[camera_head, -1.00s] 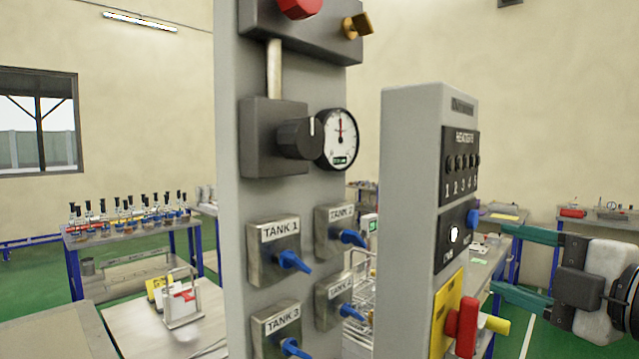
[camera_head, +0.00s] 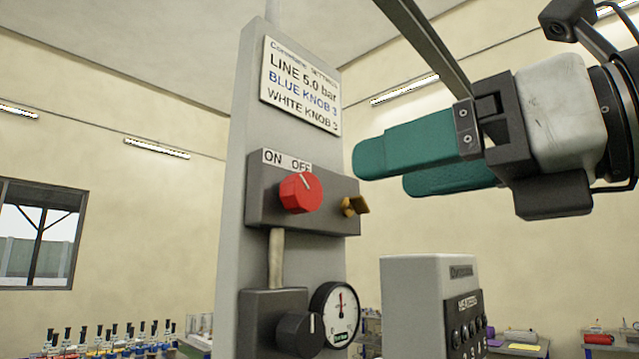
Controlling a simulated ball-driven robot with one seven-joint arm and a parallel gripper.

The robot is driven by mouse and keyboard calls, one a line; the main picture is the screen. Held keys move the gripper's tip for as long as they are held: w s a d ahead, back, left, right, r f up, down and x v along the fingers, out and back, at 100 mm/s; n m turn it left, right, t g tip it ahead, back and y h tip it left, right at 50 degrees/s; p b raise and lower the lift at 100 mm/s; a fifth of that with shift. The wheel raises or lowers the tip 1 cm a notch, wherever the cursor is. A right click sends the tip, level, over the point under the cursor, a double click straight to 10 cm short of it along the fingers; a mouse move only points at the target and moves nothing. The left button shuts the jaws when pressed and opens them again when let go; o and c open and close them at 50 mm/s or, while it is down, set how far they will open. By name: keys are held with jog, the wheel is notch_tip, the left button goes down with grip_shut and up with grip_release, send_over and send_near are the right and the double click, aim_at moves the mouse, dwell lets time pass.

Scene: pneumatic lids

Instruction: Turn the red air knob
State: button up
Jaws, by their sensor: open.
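The red air knob (camera_head: 300,192) sits on a dark box (camera_head: 262,200) on the grey column, under a label reading ON and OFF. Its white pointer line slants up toward the upper left, between the two words or close to OFF. My gripper (camera_head: 385,170) has two teal fingers pointing left. It is to the right of the knob and a little higher in the picture, apart from it and empty. The fingers overlap in this view, one partly behind the other.
A brass valve (camera_head: 352,207) sticks out of the box's right side, between knob and gripper. Below are a black knob (camera_head: 300,335) and a pressure gauge (camera_head: 336,312). A heater cabinet (camera_head: 425,290) stands lower right. A settings sign (camera_head: 300,85) is above.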

aim_at(310, 192)
jog(key=p+x, duration=0.2)
jog(key=x, duration=0.8)
jog(key=c, duration=1.1)
